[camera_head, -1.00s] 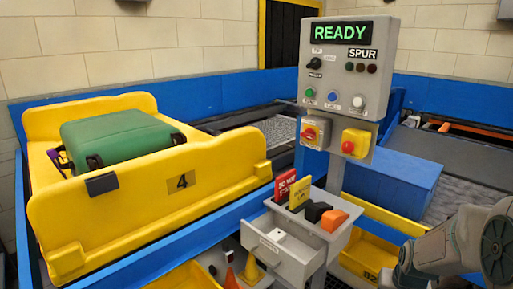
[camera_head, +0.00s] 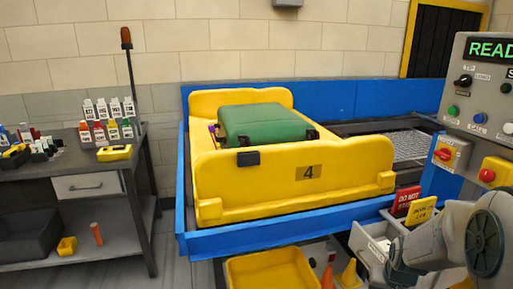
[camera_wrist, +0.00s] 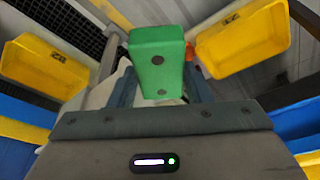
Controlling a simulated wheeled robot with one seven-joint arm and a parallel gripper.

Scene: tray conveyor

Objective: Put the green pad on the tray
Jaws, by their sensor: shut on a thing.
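The green pad (camera_wrist: 157,48) shows in the wrist view as a green block with dark round spots on its face. My gripper (camera_wrist: 160,75) is shut on it, with a finger on each side. The tray is most likely the yellow tray marked 4 (camera_head: 340,172) in the head view. It sits on the blue-railed conveyor and carries a green suitcase (camera_head: 265,125). My arm shows at the lower right of the head view, apart from the tray; the pad and fingertips are not visible there.
A workbench (camera_head: 75,160) at the left holds small coloured items, tagged cards and a yellow device (camera_head: 114,152). A control box (camera_head: 485,90) stands at the right, above a grey holder with red and yellow signs. Yellow bins (camera_head: 270,268) sit below the conveyor.

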